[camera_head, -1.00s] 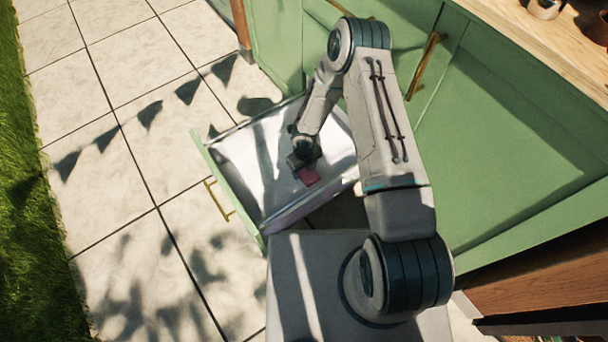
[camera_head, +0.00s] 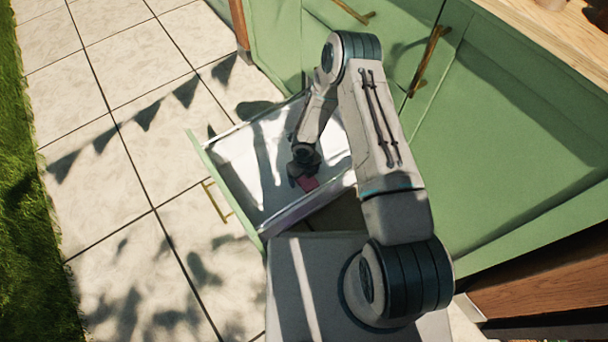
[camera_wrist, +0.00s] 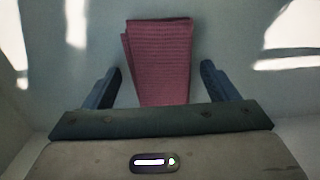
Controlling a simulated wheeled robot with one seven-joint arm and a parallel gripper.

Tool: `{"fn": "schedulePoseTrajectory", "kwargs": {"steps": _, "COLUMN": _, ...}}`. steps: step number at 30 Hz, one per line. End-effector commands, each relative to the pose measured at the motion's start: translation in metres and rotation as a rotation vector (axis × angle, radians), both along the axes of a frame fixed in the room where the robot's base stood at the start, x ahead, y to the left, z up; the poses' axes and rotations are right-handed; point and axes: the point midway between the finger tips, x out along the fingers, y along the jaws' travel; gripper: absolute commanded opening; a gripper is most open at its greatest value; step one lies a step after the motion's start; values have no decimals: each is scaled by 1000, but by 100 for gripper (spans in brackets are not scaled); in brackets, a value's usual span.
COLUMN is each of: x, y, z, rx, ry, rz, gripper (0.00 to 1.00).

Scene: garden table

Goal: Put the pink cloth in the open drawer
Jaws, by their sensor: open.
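The pink cloth (camera_wrist: 160,60) lies folded on the white floor of the open drawer. In the head view only a small part of the cloth (camera_head: 309,184) shows beside my gripper. The drawer (camera_head: 232,160) is pulled out from the green cabinet, with a green front and a brass handle. My gripper (camera_wrist: 160,85) is inside the drawer, low over the cloth. Its two fingers are apart, one on each side of the cloth's near end, with gaps between. The near end of the cloth is hidden by the gripper body.
Green cabinet doors (camera_head: 500,150) with brass handles stand behind and to the right of the drawer. A wooden worktop (camera_head: 520,30) runs along the top right. Pale paving (camera_head: 110,200) to the left is clear, with grass (camera_head: 25,200) beyond.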

Motion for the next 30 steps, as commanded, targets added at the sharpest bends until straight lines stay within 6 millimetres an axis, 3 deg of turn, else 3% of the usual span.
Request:
{"fn": "schedulePoseTrajectory", "kwargs": {"steps": 5, "x": 0, "y": 0, "z": 13, "rx": 1, "ry": -1, "rz": -1, "gripper": 80}}
{"fn": "schedulePoseTrajectory", "kwargs": {"steps": 18, "x": 0, "y": 0, "z": 103, "rx": 1, "ry": 0, "rz": -1, "gripper": 80}}
{"fn": "schedulePoseTrajectory", "kwargs": {"steps": 30, "x": 2, "y": -2, "z": 128, "rx": -6, "ry": -4, "rz": -22, "gripper": 80}}
